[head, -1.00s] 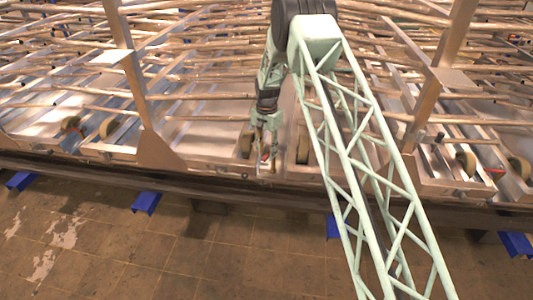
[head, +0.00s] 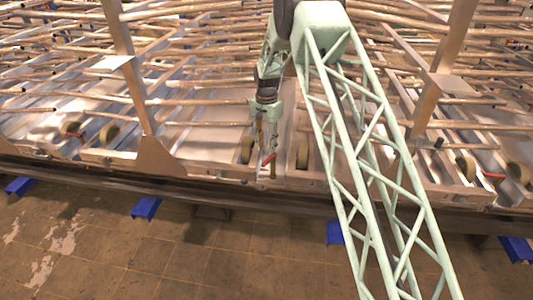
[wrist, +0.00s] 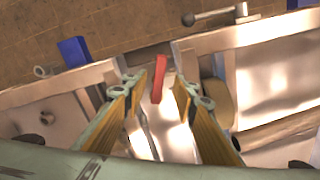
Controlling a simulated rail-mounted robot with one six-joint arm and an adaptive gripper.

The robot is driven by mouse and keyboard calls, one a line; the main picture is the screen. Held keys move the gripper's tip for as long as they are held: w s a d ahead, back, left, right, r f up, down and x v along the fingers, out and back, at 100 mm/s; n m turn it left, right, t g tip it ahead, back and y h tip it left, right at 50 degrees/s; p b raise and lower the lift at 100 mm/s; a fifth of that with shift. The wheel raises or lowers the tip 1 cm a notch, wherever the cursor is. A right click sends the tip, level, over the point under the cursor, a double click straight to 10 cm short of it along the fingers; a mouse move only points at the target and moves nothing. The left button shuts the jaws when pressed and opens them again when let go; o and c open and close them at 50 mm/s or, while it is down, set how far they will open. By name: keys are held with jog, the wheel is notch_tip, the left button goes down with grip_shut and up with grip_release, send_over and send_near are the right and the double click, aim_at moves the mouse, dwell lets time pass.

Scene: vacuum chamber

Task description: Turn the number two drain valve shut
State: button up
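A red valve handle (wrist: 159,78) shows in the wrist view between the two fingers of my gripper (wrist: 160,86), with a gap on each side. The handle points roughly along the fingers, slightly tilted. In the head view the red handle (head: 268,158) is at the front edge of the frame, beside my gripper (head: 268,148). My gripper is open and points down at it. The valve body is not clearly visible, and no number can be read.
Pale round wheels (head: 302,154) stand close on both sides of the handle. A metal front rail (head: 215,172) runs below it. Another red handle (head: 493,175) is far right. Many copper-coloured pipes cross above. A blue block (wrist: 73,50) shows beyond the rail.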

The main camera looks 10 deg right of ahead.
jog(key=shift+r, duration=2.4)
jog(key=shift+c, duration=0.4)
